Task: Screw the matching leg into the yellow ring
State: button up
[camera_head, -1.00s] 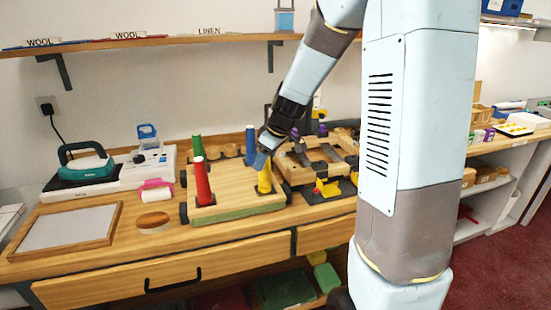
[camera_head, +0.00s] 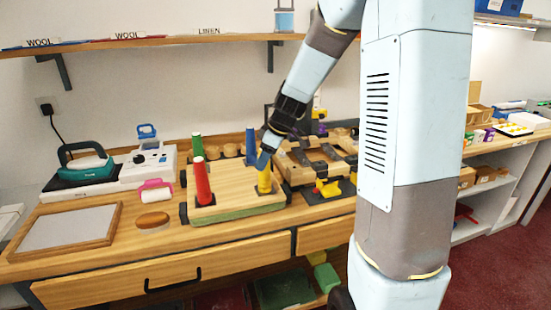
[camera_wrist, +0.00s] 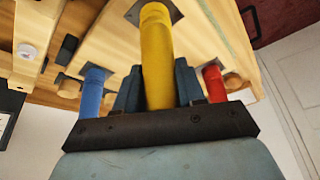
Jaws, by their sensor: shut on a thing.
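The yellow leg (camera_head: 264,182) stands upright at the near right corner of the wooden board (camera_head: 228,196). My gripper (camera_head: 264,160) is shut on its upper part. In the wrist view the yellow leg (camera_wrist: 157,60) runs between my fingers to a dark square plate (camera_wrist: 172,12) on the board. I cannot tell the yellow ring apart from the leg's end there. A red leg (camera_head: 202,184), a green leg (camera_head: 197,146) and a blue leg (camera_head: 250,146) stand at the board's other corners. The blue leg (camera_wrist: 92,95) and red leg (camera_wrist: 214,84) also show in the wrist view.
Right of the board stands a wooden frame (camera_head: 338,166) with a small yellow part (camera_head: 328,188). To the left are a pink-handled roller (camera_head: 156,192), a brush (camera_head: 152,220), a framed panel (camera_head: 66,228) and a teal iron (camera_head: 84,168). A shelf (camera_head: 160,40) hangs above.

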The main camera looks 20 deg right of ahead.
jog(key=m+t+h, duration=0.1)
jog(key=m, duration=0.3)
jog(key=m+h, duration=0.1)
jog(key=m, duration=0.2)
jog(key=shift+t, duration=0.3)
jog(key=shift+m+h, duration=0.8)
jog(key=shift+m, duration=1.1)
jog(key=shift+m+h, duration=0.8)
jog(key=shift+m, duration=1.2)
jog(key=o, duration=0.8)
